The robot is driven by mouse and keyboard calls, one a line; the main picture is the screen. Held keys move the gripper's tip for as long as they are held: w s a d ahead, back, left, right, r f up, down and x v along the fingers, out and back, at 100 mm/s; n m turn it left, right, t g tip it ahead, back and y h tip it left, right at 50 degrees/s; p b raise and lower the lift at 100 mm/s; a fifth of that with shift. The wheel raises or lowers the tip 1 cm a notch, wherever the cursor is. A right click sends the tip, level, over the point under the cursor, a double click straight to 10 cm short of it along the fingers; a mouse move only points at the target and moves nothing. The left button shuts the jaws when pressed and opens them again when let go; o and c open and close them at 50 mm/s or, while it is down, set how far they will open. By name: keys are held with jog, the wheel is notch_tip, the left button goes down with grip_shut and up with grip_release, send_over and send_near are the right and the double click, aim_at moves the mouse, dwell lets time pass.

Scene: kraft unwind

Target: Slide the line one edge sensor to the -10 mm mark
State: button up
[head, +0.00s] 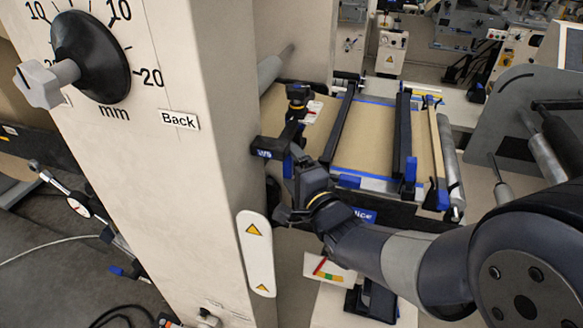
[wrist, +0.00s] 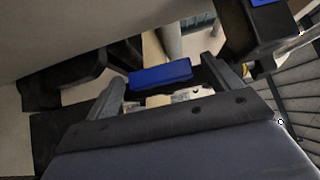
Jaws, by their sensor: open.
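A black bracket arm with a blue label (head: 265,152) juts from the side of the cream column; it looks like the edge sensor's mount, but I cannot be sure. A black knob with a yellow ring (head: 298,95) stands at its far end. My gripper (head: 284,196) is just below and in front of the bracket, beside the column. In the wrist view my gripper (wrist: 167,76) is open, its two fingers apart. A blue block (wrist: 161,76) shows between and beyond the fingertips; I cannot tell whether they touch it. The -10 mm mark cannot be made out.
The cream column (head: 205,130) stands close on the left, with a black dial knob (head: 92,57), a mm scale and a "Back" label (head: 179,120). The splice table (head: 375,140), with black and blue bars, lies behind my gripper. A grey roller (head: 448,165) runs along its right side.

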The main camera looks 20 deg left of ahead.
jog(key=b+v, duration=0.1)
jog(key=v, duration=0.9)
jog(key=shift+s+d+b, duration=0.2)
jog(key=shift+d+b, duration=0.1)
jog(key=shift+b, duration=0.1)
jog(key=p+x, duration=0.2)
jog(key=x, duration=0.9)
jog(key=shift+w+r+p, duration=0.1)
jog(key=shift+p, duration=0.2)
jog(key=shift+w, duration=0.1)
jog(key=shift+f, duration=0.2)
